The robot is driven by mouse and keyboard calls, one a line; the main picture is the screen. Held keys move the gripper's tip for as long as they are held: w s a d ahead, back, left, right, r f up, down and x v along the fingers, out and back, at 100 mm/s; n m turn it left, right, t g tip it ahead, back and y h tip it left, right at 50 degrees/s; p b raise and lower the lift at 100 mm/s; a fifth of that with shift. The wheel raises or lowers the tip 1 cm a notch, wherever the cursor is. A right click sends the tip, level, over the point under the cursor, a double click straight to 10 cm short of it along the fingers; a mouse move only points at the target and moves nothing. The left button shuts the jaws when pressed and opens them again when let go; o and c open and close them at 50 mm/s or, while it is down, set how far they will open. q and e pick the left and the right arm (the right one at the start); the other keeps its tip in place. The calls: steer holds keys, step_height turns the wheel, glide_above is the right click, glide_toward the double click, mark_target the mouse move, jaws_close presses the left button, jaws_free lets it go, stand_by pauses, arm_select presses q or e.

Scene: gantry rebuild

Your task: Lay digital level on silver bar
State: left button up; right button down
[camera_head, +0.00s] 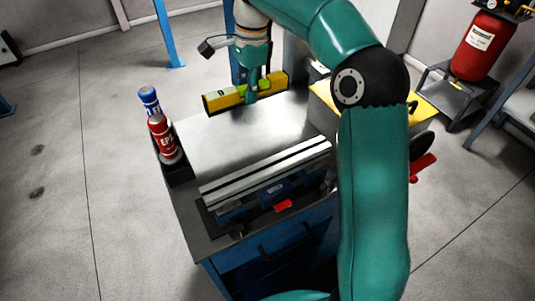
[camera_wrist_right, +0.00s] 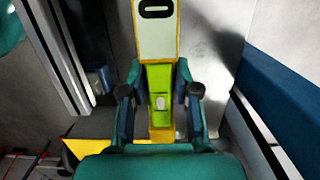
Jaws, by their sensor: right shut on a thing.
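The digital level (camera_head: 219,101) is a yellow bar with a dark end face, held across the far edge of the steel cabinet top. My right gripper (camera_head: 251,95) is shut on its middle. In the right wrist view, the level (camera_wrist_right: 157,38) runs up between the fingers of the gripper (camera_wrist_right: 159,95), showing a pale face with a dark slot and a green section. The silver bar (camera_head: 265,170) lies across the near part of the cabinet top, apart from the level. It also shows in the right wrist view (camera_wrist_right: 52,50), at left. My left gripper is not in view.
A black holder (camera_head: 178,172) with a red bottle (camera_head: 162,138) and a blue-capped can stands at the cabinet's left edge. A blue vise (camera_head: 272,192) sits under the bar. The steel top (camera_head: 225,145) between level and bar is clear. A yellow case (camera_head: 322,92) is at right.

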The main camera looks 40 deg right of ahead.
steer(key=shift+w, duration=0.2)
steer(key=f, duration=0.1)
steer(key=s+a+f, duration=0.1)
steer(key=shift+s+a+f+m, duration=0.1)
steer(key=shift+f+m, duration=0.2)
steer(key=s+a+r+p, duration=0.1)
steer(key=s+a, duration=0.1)
steer(key=s, duration=0.3)
steer(key=s+a+r+p, duration=0.1)
steer(key=s+r+p, duration=0.1)
steer(key=s, duration=0.2)
steer(key=s+a+r+p, duration=0.1)
steer(key=s+a, duration=0.1)
steer(key=s, duration=0.3)
steer(key=shift+s+a+r, duration=0.3)
steer(key=shift+r, duration=0.25)
steer(key=b, duration=0.4)
glide_above(268, 166)
steer(key=shift+n, duration=0.4)
steer(key=f, duration=0.4)
steer(key=shift+d+f, duration=0.15)
steer(key=shift+d, duration=0.05)
steer(key=shift+f+b, duration=0.45)
steer(key=shift+f, duration=0.45)
steer(key=shift+f, duration=0.1)
